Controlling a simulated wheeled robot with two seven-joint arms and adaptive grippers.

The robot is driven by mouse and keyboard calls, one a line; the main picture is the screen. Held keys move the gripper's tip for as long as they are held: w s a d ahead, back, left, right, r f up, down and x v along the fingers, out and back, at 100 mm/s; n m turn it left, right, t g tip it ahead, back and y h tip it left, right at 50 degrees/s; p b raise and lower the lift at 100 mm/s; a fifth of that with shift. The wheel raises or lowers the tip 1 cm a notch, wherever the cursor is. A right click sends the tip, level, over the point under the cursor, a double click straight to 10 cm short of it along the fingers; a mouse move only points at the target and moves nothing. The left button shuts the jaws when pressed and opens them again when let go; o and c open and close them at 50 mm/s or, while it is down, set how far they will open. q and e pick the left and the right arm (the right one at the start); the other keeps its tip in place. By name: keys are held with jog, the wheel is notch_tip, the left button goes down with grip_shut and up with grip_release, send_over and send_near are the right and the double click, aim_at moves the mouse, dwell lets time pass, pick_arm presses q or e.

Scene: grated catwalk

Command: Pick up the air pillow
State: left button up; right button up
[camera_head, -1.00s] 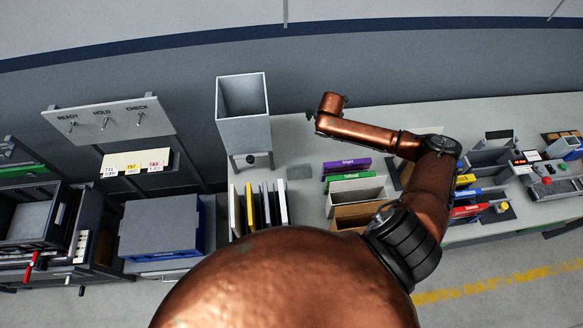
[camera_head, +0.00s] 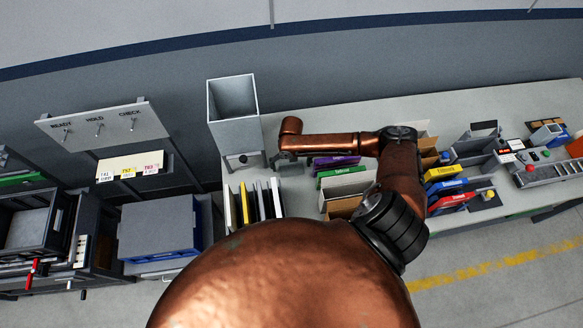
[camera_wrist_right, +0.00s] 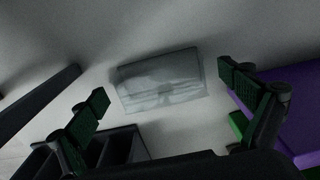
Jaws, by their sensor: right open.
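The air pillow (camera_wrist_right: 160,82) is a flat, clear greyish rectangle lying on the pale bench top. It shows in the right wrist view, ahead of my right gripper (camera_wrist_right: 166,92) and between its two spread fingers. The gripper is open and empty, apart from the pillow. In the head view my right gripper (camera_head: 280,161) is small and dark, above the bench between the grey bin and the purple binder. The pillow seems hidden behind the arm there. My left gripper is not in view.
A purple binder (camera_wrist_right: 285,100) stands close to the right finger. A tall grey bin (camera_head: 234,132) stands left of the gripper in the head view. Upright folders (camera_head: 262,202) are in front of it, and a green binder (camera_head: 346,171) is to the right.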

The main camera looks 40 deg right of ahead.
jog(key=shift+f, duration=0.2)
jog(key=c, duration=0.8)
jog(key=shift+r, duration=0.15)
